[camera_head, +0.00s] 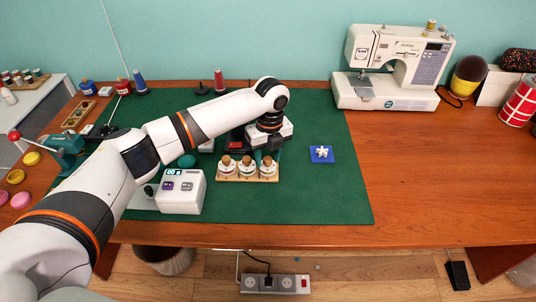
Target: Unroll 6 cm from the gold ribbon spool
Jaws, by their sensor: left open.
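I cannot clearly pick out a gold ribbon spool. Several round discs lie at the far left edge of the table; a darker yellow one (15,176) and a brighter yellow one (31,158) are nearest to gold, but I cannot tell if either is ribbon. My left arm reaches from the lower left across the green mat (320,195). My left gripper (270,156) points down, open, just behind a wooden rack (248,179) with three small cork-topped jars. Whether it touches anything is hidden. My right gripper is out of view.
A white device with a display (182,201) stands left of the rack. A blue square with a white star shape (321,154) lies to its right. A sewing machine (394,66) stands at the back. The mat's right front is clear.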

